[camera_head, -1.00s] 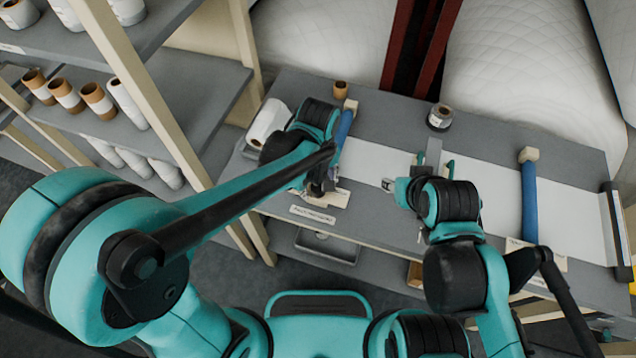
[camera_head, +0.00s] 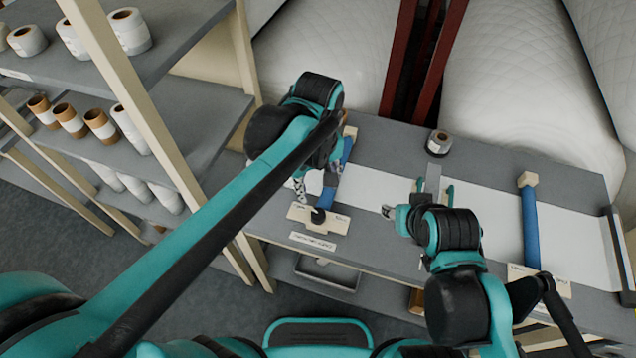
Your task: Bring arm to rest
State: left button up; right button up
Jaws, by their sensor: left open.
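My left gripper (camera_head: 315,190) is open in the head view, over the left part of the worktable (camera_head: 480,158). Its fingers point down just behind a pale holder plate with a dark knob (camera_head: 318,215). A blue bar (camera_head: 346,150) is beside it, partly behind the gripper; I cannot tell whether they touch. My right gripper (camera_head: 418,197) is over the white strip (camera_head: 485,198) near the table's middle, next to an upright grey piece (camera_head: 432,178). Its arm hides much of it, and I cannot tell whether it holds that piece.
A shelf rack (camera_head: 185,85) with several rolls stands at left, close to my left arm. A small dark-topped roll (camera_head: 439,143) is at the table's back. A second blue bar (camera_head: 530,225) lies at right. Big quilted white rolls (camera_head: 525,70) stand behind.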

pick_arm(q)
jog(key=shift+r, duration=0.15)
dwell(0.4)
jog(key=s+a+f+m+t+b, duration=0.2)
jog(key=a+f+t, duration=0.1)
jog(key=a, duration=0.5)
jog(key=s+a+f+m+t+b, duration=0.1)
jog(key=s+a+f+m+t, duration=0.1)
jog(key=a, duration=0.7)
jog(key=shift+s+a+f+m+t+b, duration=0.25)
jog(key=shift+s+f+m+t+b, duration=0.15)
jog(key=shift+f+m+t, duration=0.55)
jog(key=shift+r, duration=0.25)
